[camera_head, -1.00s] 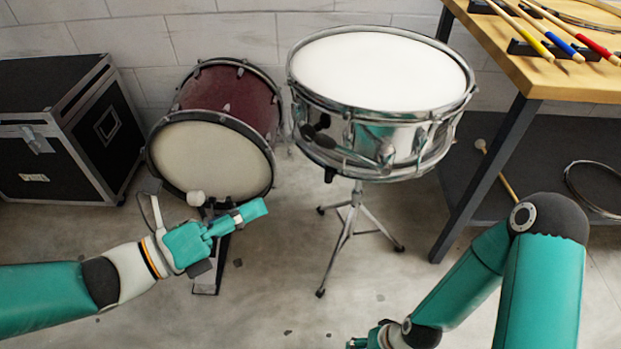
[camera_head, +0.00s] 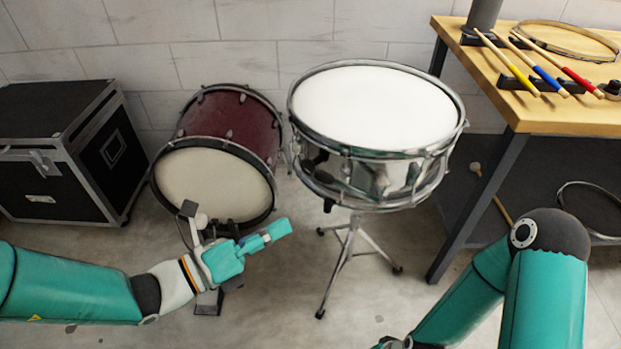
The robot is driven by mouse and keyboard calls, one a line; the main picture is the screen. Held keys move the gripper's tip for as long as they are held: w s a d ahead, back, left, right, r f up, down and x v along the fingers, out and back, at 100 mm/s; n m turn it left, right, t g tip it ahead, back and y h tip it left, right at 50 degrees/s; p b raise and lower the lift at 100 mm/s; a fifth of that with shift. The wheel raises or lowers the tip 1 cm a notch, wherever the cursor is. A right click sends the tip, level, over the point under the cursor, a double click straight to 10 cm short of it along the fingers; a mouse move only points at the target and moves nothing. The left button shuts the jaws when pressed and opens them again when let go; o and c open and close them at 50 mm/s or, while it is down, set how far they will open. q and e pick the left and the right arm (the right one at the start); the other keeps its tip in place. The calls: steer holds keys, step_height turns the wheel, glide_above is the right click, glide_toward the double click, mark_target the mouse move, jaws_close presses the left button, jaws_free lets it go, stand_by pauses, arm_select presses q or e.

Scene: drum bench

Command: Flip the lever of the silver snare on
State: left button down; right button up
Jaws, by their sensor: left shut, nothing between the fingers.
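The silver snare (camera_head: 400,180) stands on a tripod stand (camera_head: 345,262) in the middle, its white head up. Small dark fittings (camera_head: 322,176) show on the left front of its shell; I cannot tell which is the lever or how it is set. My left gripper (camera_head: 280,230) is shut and empty, in front of the bass drum and to the lower left of the snare, apart from the snare. My right arm (camera_head: 530,275) comes in at the lower right; its gripper is almost wholly cut off by the bottom edge.
A dark red bass drum (camera_head: 230,130) with its pedal stands left of the snare. A black case (camera_head: 60,165) is at the far left. A wooden bench (camera_head: 535,118) with coloured-grip sticks (camera_head: 548,78) and a hoop stands right. Floor around the stand is clear.

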arm_select(q)
steer(key=p, duration=0.1)
steer(key=b, duration=0.2)
glide_toward(351, 189)
steer(key=w, duration=0.2)
steer(key=w+r, duration=0.1)
steer(key=shift+w+d, duration=0.15)
steer(key=shift+d, duration=0.25)
arm_select(e)
steer(key=shift+r, duration=0.35)
arm_select(q)
steer(key=shift+p, duration=0.35)
